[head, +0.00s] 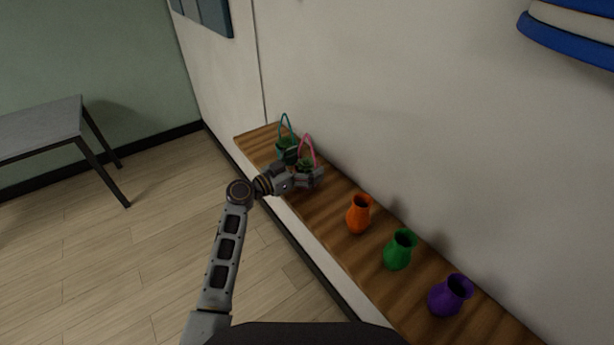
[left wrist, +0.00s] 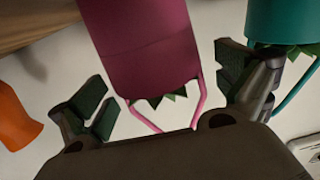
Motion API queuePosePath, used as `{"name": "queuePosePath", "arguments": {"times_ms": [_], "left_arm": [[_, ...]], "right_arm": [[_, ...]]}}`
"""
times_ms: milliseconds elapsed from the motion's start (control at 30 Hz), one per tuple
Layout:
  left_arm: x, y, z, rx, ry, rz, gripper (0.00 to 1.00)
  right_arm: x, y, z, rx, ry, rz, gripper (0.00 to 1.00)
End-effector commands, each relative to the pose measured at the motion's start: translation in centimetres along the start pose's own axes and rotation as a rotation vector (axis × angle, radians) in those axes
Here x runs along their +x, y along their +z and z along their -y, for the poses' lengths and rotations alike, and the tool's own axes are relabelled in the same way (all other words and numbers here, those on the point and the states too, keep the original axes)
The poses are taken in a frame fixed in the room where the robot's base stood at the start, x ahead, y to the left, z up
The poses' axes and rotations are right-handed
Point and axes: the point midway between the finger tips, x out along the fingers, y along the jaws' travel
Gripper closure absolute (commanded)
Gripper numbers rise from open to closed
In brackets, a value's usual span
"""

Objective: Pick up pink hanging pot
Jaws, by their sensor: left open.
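The pink hanging pot stands on the wooden shelf with its pink handle loop (head: 307,136) raised. In the head view my left gripper hides most of its body. In the left wrist view the pink pot (left wrist: 140,45) appears inverted, with green leaves at its rim and its handle hanging toward the gripper palm. My left gripper (head: 306,168) is open, with one finger on each side of the pot. A gap shows on the left finger's side; whether the right finger touches the pot I cannot tell. My right gripper is not in view.
A teal hanging pot (head: 284,142) stands close beside the pink one; it is near the right finger in the left wrist view (left wrist: 285,20). Orange (head: 357,216), green (head: 398,251) and purple (head: 447,297) vases line the shelf (head: 330,212). A wall runs behind.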

Motion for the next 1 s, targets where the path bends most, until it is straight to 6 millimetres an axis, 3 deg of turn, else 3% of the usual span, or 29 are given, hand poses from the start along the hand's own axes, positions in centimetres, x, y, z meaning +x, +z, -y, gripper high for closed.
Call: {"name": "queuePosePath", "arguments": {"times_ms": [267, 867, 1000], "left_arm": [[-0.02, 0.0, 0.0, 0.0, 0.0, 0.0, 0.0], [-0.03, 0.0, 0.01, 0.0, 0.0, 0.0, 0.76], [-0.02, -0.12, 0.02, 0.001, 0.0, -0.002, 0.78]], "right_arm": [[0.02, -0.02, 0.08, -0.001, -0.001, 0.0, 0.6], [0.02, 0.09, -0.51, -0.002, 0.005, 0.001, 0.6], [0.01, 0.09, -0.53, -0.002, 0.005, 0.001, 0.6]]}}
